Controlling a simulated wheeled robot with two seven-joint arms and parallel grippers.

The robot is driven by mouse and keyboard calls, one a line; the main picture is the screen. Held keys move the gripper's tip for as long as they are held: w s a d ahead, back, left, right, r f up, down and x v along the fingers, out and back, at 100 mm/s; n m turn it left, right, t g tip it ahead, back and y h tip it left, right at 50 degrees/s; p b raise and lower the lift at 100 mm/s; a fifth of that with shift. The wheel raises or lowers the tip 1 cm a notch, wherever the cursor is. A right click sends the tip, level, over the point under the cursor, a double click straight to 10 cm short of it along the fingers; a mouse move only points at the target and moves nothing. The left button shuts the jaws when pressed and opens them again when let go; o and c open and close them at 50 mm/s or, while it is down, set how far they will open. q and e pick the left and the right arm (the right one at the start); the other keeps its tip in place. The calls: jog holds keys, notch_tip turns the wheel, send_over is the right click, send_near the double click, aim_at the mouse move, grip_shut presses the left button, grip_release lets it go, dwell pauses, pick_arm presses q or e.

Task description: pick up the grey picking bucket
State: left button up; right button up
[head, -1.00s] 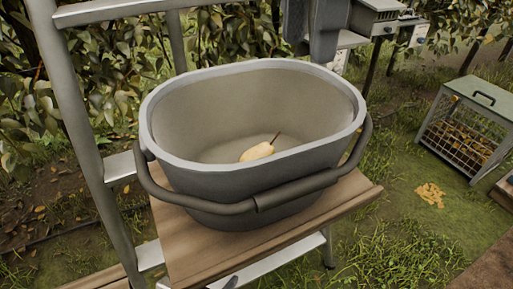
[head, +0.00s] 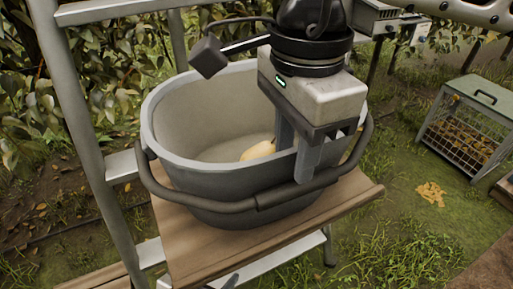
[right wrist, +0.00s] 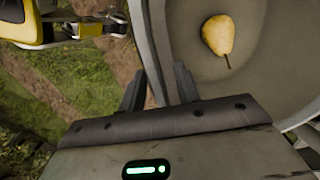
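The grey picking bucket (head: 205,190) stands upright on a brown wooden board, its dark carrying handle (head: 290,193) hanging down across the near side. A yellow pear (head: 258,150) lies on the bucket floor; it also shows in the right wrist view (right wrist: 218,35). My right gripper (head: 294,160) points down at the bucket's right near rim. One finger is inside the bucket and the other outside, with the rim wall (right wrist: 155,45) between them in the right wrist view. The fingers look apart, not clearly pressed on the wall. My left gripper is not in view.
The wooden board (head: 200,262) sits on a metal ladder (head: 85,130) at the left. Leafy plants stand behind. A wire-fronted crate (head: 465,125) is on the grass at the right, with a small yellowish pile (head: 431,193) near it.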

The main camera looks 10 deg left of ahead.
grip_shut()
dwell(1.4)
